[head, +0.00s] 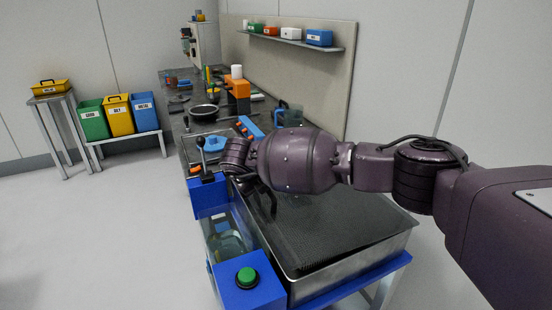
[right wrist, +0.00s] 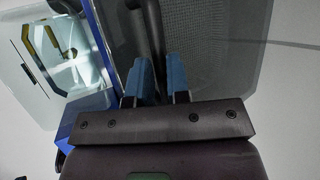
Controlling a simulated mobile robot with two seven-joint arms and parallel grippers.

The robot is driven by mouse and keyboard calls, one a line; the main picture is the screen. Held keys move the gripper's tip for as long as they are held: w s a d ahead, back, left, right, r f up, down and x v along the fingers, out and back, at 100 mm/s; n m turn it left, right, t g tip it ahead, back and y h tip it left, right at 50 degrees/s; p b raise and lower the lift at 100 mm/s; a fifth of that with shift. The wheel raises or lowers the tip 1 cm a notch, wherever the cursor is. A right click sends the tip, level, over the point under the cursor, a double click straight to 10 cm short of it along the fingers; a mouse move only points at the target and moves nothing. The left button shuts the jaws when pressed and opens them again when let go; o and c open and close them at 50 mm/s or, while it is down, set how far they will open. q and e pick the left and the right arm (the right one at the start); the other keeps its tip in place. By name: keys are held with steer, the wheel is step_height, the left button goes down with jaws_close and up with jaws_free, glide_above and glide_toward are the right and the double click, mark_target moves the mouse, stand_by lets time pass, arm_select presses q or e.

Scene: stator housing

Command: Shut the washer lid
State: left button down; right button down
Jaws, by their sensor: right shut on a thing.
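The washer has a blue frame (head: 250,295), a steel basin (head: 352,272) and a dark mesh surface. A smoky see-through lid (right wrist: 205,35) with a rounded corner shows in the right wrist view, with mesh behind it. My right gripper (right wrist: 160,75) has its blue-padded fingers shut on the lid's black bar handle (right wrist: 151,30). In the head view my right arm reaches in from the right across the washer and hides most of the grip. I cannot tell the lid's exact angle. My left gripper is not in view.
A green button (head: 247,277) sits on the washer's front blue box, and a black-knobbed lever (head: 201,146) stands behind it. A cluttered bench (head: 180,125) runs away behind the washer. Green, yellow and blue bins (head: 143,114) stand at the left. The floor at left is clear.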

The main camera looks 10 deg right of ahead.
mark_target(262, 199)
steer(key=f, duration=0.2)
steer(key=a+f, duration=0.1)
steer(key=f, duration=0.1)
steer(key=shift+s+f+b, duration=0.1)
steer(key=shift+s+b, duration=0.1)
steer(key=shift+b, duration=0.15)
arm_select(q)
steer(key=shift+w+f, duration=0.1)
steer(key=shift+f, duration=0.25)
arm_select(e)
steer(key=shift+a, duration=0.1)
steer(key=c, duration=1.1)
jaws_free()
steer(key=shift+r, duration=0.2)
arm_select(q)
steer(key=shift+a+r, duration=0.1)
arm_select(e)
steer(key=shift+f, duration=0.1)
arm_select(q)
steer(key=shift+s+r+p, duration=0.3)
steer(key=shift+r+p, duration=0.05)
steer(key=shift+p, duration=0.65)
arm_select(e)
steer(key=v, duration=1)
steer(key=shift+s+a+r, duration=0.2)
steer(key=shift+a+r, duration=0.05)
